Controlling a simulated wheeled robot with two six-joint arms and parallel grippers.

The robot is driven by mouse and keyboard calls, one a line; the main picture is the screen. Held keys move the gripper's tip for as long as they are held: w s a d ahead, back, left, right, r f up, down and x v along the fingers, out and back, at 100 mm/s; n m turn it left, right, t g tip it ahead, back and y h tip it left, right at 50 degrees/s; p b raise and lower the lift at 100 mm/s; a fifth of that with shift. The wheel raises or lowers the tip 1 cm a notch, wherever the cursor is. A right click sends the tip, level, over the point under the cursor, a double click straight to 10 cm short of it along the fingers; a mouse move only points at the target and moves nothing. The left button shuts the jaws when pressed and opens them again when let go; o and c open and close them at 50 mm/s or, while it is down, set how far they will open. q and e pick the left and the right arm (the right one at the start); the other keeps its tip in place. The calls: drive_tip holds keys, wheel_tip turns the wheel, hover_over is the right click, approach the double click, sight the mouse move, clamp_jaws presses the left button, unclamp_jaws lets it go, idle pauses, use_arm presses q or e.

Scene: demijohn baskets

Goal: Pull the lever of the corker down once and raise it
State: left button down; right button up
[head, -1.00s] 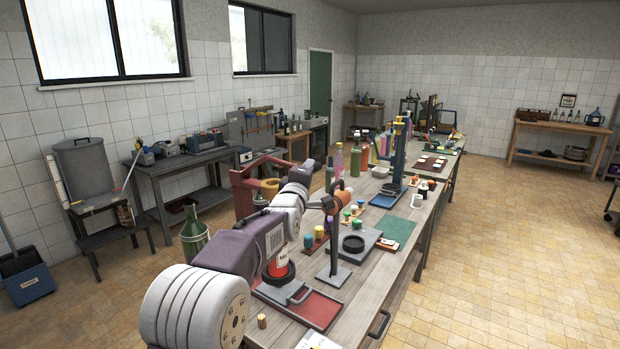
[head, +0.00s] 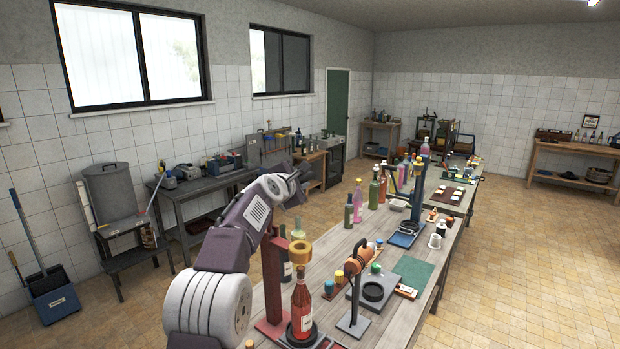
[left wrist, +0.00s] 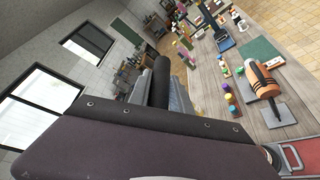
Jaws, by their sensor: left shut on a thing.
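The red corker (head: 270,285) stands at the near end of the workbench, with a gold ring (head: 300,252) held out over a dark red bottle (head: 301,310). The bottle stands upright below the ring. My left gripper (head: 301,178) is raised above the corker and is shut on its lever. In the left wrist view a dark round bar, the lever's grip (left wrist: 161,82), sticks out past my gripper. My own arm and gripper hide most of the lever and its joint with the column. My right gripper is not in view.
An orange tool on a stand (head: 358,258), a grey plate with a black ring (head: 373,291) and small coloured pots stand right of the corker. Several bottles and a blue corker-like stand (head: 417,190) are farther along the workbench (head: 325,255). The floor at right is clear.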

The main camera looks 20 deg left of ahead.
use_arm(q)
drive_tip(key=shift+w+a+r+p, duration=0.15)
drive_tip(key=shift+a+r+p, duration=0.25)
drive_tip(key=shift+a+p, duration=0.15)
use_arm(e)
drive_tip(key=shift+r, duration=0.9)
use_arm(q)
drive_tip(key=shift+r, duration=0.1)
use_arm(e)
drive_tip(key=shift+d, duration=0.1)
use_arm(q)
drive_tip(key=c, duration=1.2)
unclamp_jaws()
drive_tip(key=shift+c, duration=0.2)
drive_tip(key=shift+o, duration=0.3)
drive_tip(key=shift+w+a+n, duration=0.1)
drive_tip(key=shift+a+n, duration=0.15)
drive_tip(key=shift+n, duration=0.05)
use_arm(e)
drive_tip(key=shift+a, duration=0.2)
